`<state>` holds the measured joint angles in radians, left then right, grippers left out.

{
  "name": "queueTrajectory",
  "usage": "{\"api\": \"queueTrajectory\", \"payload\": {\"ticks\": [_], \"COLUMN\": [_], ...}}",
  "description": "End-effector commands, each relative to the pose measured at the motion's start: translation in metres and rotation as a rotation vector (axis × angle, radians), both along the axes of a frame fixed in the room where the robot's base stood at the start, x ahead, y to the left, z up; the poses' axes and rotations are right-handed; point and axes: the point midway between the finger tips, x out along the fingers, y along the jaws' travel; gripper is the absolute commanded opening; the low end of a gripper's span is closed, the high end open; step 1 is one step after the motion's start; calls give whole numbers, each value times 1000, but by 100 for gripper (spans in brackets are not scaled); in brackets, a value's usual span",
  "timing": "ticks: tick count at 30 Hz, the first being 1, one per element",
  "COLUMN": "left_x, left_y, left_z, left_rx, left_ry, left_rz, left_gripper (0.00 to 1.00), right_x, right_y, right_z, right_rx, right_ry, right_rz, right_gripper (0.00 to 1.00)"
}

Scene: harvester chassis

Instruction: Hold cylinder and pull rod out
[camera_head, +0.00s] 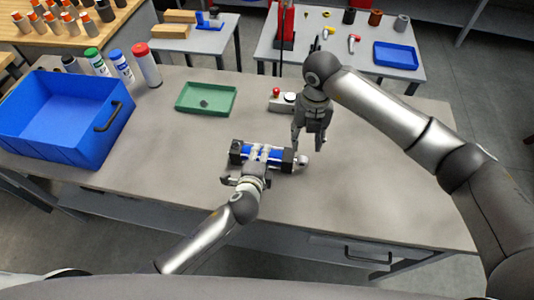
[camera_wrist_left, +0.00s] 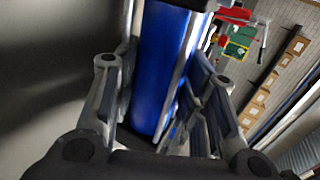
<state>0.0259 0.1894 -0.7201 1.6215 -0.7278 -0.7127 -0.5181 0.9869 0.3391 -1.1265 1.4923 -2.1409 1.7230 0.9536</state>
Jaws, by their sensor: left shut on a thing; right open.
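A blue cylinder with black end blocks (camera_head: 240,153) lies on the grey workbench in the head view. It fills the middle of the left wrist view as a blue barrel (camera_wrist_left: 162,70) with metal tie rods. My left gripper (camera_head: 259,158) is shut around the barrel, with a finger on each side. A pale rod end (camera_head: 302,161) shows at the cylinder's right end. My right gripper (camera_head: 309,140) is open and empty, above and just right of the cylinder's right end. Whether it touches the rod end cannot be told.
A blue bin (camera_head: 60,148) stands at the left of the workbench (camera_head: 370,210). A green tray (camera_head: 222,111) holding a small dark part and a small box with a red button (camera_head: 275,98) lie behind the cylinder. Bottles (camera_head: 146,65) stand at the back left. The bench's right front is clear.

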Motion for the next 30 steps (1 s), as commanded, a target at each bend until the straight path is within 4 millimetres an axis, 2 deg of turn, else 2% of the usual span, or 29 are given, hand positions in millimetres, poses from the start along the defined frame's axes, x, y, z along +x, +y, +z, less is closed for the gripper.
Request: {"api": "queueTrajectory", "payload": {"ticks": [7,11,20,30], "left_x": [0,0,-1,-1], "left_y": [0,0,0,0], "left_z": [-1,-1,-1,-1], "left_rx": [1,1,1,1], "left_ry": [2,2,2,3], "left_rz": [1,1,1,1], "left_gripper": [0,0,0,0], "right_x": [0,-2,-6,-7], "right_y": [-2,-5,-22,-46], "right_z": [-1,-2,-2,5], "right_rx": [10,46,182,282], "right_ry": [2,8,-38,-191], "right_rz": [30,140,590,1105], "right_gripper": [45,45,45,45]}}
